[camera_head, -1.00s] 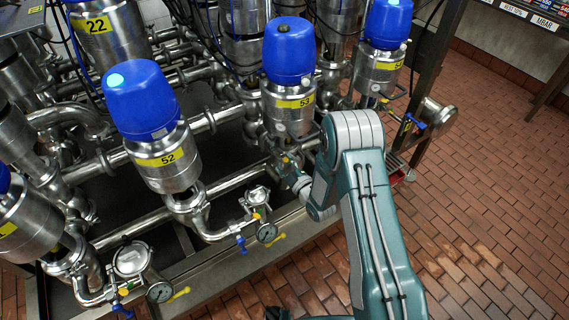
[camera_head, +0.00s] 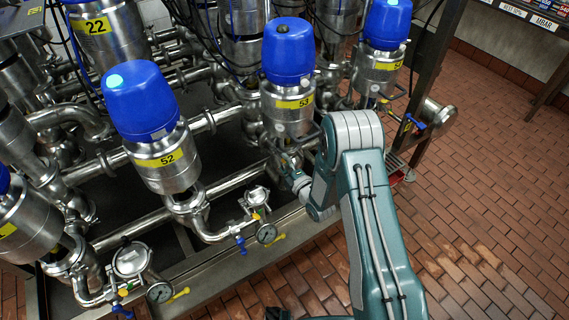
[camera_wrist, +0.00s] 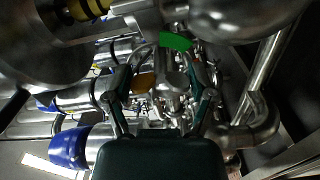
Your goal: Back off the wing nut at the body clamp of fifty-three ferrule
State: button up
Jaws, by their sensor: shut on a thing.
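Ferrule valve 53 (camera_head: 290,112) stands upright with a blue cap (camera_head: 288,50) and a yellow label 53. My gripper (camera_head: 288,160) reaches in below its steel body from the front right, mostly hidden by my own arm. In the wrist view, my gripper's two dark fingers (camera_wrist: 163,82) come in from left and right around shiny metal at the clamp. The fingers are shut on the wing nut (camera_wrist: 170,88), which is small and dim there, so its wings are hard to make out.
Valve 52 (camera_head: 165,160) stands to the left, with a gauge (camera_head: 267,233) and thin pipework in front. Another blue-capped valve (camera_head: 381,65) stands behind right. Pipes crowd the clamp. Open brick floor (camera_head: 490,190) lies to the right.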

jog(key=shift+s+a+f, duration=0.15)
jog(key=shift+s+a, duration=0.05)
jog(key=o, duration=1)
jog(key=shift+o, duration=0.2)
jog(key=shift+a, duration=0.1)
